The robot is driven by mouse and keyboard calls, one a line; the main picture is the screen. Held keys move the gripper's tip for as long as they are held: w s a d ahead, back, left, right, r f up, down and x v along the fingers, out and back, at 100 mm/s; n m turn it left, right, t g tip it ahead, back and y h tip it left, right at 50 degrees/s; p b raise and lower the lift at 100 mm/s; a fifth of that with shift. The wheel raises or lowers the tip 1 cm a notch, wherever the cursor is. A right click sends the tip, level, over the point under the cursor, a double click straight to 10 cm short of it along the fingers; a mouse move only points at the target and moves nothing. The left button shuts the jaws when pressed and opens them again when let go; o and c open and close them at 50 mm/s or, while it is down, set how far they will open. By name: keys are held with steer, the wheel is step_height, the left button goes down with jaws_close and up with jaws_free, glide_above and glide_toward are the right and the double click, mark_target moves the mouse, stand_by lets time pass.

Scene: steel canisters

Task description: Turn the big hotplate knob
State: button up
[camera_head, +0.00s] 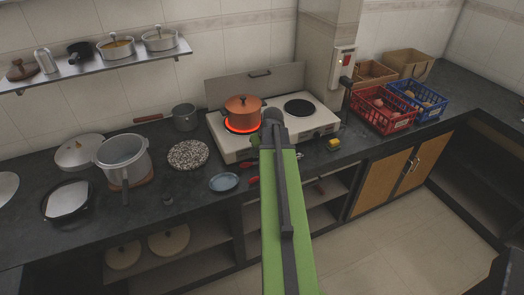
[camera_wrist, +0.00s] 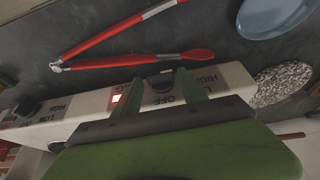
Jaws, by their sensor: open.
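The white hotplate (camera_head: 312,127) stands on the dark counter, its left burner glowing red under an orange pot (camera_head: 243,108). Its right burner (camera_head: 299,107) is bare. In the wrist view, the front panel (camera_wrist: 232,78) carries a dark knob (camera_wrist: 160,83) with OFF and HIGH markings near it. A second dark knob (camera_wrist: 27,106) is at the far left, and a red light (camera_wrist: 117,98) is lit between them. My gripper (camera_wrist: 160,77) is open, with one finger on each side of the nearer knob. Contact cannot be told. My arm hides the front panel in the head view.
Red-handled tongs (camera_wrist: 115,35) and a red spoon (camera_wrist: 150,58) lie near the panel. A blue dish (camera_head: 224,181) and a speckled round trivet (camera_head: 188,154) are left of my arm. Red (camera_head: 379,110) and blue (camera_head: 417,99) crates stand at right.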

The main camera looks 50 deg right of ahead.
steer(key=p+v, duration=1.3)
steer(key=v, duration=0.3)
steer(key=shift+p, duration=0.3)
steer(key=shift+s, duration=0.15)
steer(key=w+a+f+n+y+b, duration=0.15)
steer(key=w+a, duration=0.35)
steer(key=a, duration=0.5)
steer(key=w+a+n, duration=0.3)
steer(key=w+a, duration=0.1)
steer(key=a, duration=0.6)
steer(key=w+a+f+n+y, duration=0.15)
steer(key=w+a, duration=0.35)
steer(key=a, duration=0.5)
steer(key=s+a+f+m+g+h, duration=0.1)
steer(key=s+a+g, duration=0.3)
steer(key=a, duration=0.8)
steer(key=shift+s+a+f+m+b, duration=0.15)
steer(key=shift+s+a+m+b, duration=0.25)
steer(key=shift+s, duration=0.55)
